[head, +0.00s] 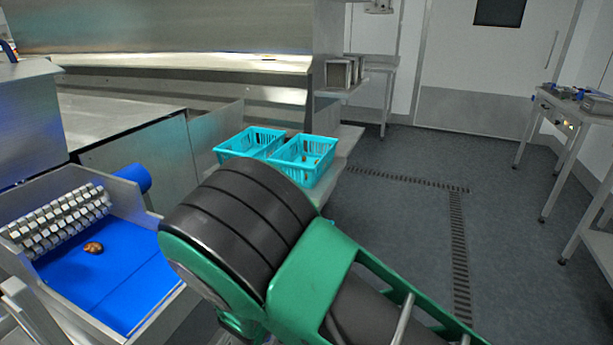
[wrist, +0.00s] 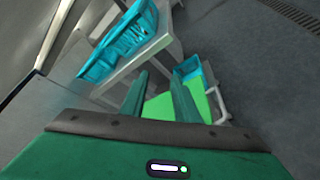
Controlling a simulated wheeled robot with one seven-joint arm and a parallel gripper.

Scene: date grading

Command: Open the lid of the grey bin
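I cannot make out a grey bin or its lid in either view. My gripper (wrist: 161,78) shows in the wrist view as two dark green fingers with a gap between them, open and with nothing held. Beyond and between the fingers lies a bright green surface (wrist: 158,107), partly hidden by them; I cannot tell what it belongs to. In the head view my arm fills the lower middle and hides the floor behind it, and the gripper is out of sight.
Turquoise baskets (head: 307,157) stand on a metal stand by the conveyor; baskets (wrist: 122,42) also show in the wrist view. A blue box (wrist: 187,68) is beside a pale rail (wrist: 220,103). A blue belt (head: 105,275) carries a brown date (head: 93,247). Open floor (head: 400,215) lies right.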

